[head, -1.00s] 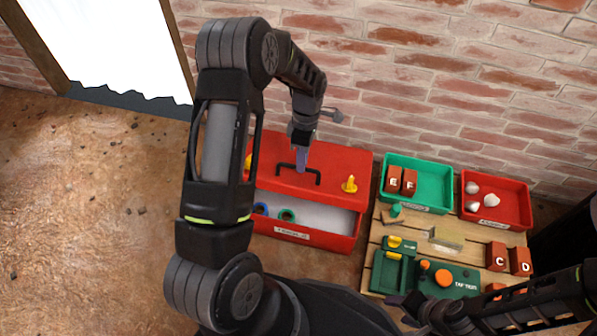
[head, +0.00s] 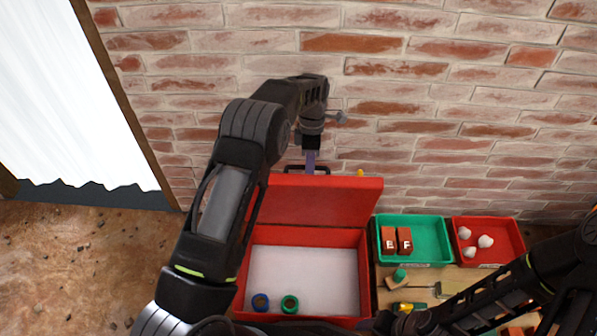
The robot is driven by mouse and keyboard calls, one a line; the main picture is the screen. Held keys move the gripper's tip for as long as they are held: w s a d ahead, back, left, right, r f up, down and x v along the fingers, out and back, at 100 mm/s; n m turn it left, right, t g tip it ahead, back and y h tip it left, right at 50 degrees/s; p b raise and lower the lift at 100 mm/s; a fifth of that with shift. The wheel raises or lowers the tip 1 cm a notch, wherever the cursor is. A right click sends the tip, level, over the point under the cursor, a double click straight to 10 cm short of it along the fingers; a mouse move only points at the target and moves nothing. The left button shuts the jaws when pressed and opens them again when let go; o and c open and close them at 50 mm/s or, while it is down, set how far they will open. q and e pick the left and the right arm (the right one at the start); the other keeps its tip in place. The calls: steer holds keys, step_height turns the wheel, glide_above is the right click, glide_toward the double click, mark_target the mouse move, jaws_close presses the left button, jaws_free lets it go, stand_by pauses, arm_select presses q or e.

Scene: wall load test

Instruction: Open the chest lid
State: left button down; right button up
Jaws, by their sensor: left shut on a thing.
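The red chest (head: 364,270) stands on the floor against the brick wall, left of the wooden table. Its red lid (head: 325,203) is raised, tilted up and back toward the wall, and the pale interior shows. My left gripper (head: 310,168) is shut on the black lid handle (head: 293,169) at the lid's upper edge. The chest's front is hidden by my arm. My right arm comes in at the lower right; its gripper is too covered to make out.
A green bin (head: 428,238) with red blocks E and F and a red bin (head: 507,238) with white lumps stand right of the chest. The wooden table (head: 455,279) carries tools and lies partly under my right arm. Brick wall stands close behind the lid.

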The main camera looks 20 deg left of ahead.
arm_select(q)
steer(key=shift+w+a+f+b, duration=0.25)
steer(key=shift+w+a, duration=0.1)
steer(key=shift+w, duration=0.3)
steer(key=shift+w+a+f+b, duration=0.1)
steer(key=shift+w+a+f, duration=0.2)
steer(key=shift+w, duration=0.3)
steer(key=c, duration=1.7)
jaws_free()
steer(key=shift+o, duration=1.2)
steer(key=shift+w+r, duration=0.1)
steer(key=shift+r, duration=0.1)
steer(key=shift+d, duration=0.1)
step_height(320, 180, up, 10)
steer(key=p, duration=0.6)
steer(key=shift+p, duration=0.35)
